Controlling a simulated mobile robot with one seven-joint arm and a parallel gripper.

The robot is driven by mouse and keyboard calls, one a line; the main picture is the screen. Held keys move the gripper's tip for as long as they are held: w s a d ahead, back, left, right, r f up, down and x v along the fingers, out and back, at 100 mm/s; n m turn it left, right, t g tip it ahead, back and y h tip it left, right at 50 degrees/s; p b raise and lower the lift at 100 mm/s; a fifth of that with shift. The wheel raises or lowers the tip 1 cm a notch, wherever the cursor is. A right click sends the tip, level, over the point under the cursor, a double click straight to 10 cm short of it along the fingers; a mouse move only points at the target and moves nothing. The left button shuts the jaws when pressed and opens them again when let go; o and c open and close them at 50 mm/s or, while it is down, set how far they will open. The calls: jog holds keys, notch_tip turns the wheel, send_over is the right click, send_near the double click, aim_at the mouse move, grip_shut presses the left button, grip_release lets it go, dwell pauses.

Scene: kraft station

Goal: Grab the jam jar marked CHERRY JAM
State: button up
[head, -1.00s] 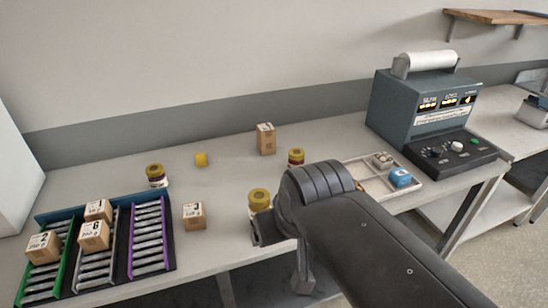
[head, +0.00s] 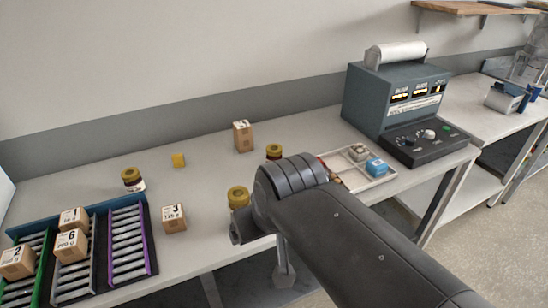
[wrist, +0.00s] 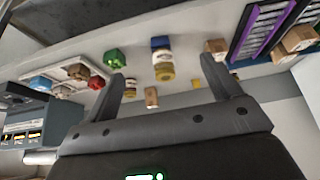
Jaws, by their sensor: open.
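Three jars with yellow lids stand on the bench in the head view. One is at the left (head: 133,179), one near the front edge (head: 238,197), and one farther back (head: 274,152), partly behind my arm. No label is readable, so I cannot tell which is CHERRY JAM. My gripper (wrist: 163,70) is open in the wrist view. In the head view my arm hides much of the gripper and the jar's lower part.
A carton marked 3 (head: 174,218) stands left of the front jar. A taller carton (head: 242,137) and a yellow block (head: 178,160) stand behind. A tray (head: 388,182) of small items lies right, before a grey machine (head: 395,105). Roller lanes (head: 128,245) with cartons fill the left.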

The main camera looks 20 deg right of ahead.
jog(key=m+g, duration=0.1)
jog(key=m, duration=0.1)
send_over(277, 150)
jog(key=s, duration=0.3)
notch_tip(277, 150, down, 9)
jog(key=shift+h, duration=0.4)
jog(key=x, duration=0.5)
jog(key=shift+w+a+f, duration=0.25)
jog(key=shift+w+f, duration=0.05)
jog(key=x, duration=0.5)
jog(key=shift+a+f, duration=0.1)
jog(key=shift+a, duration=0.2)
jog(key=c, duration=1.3)
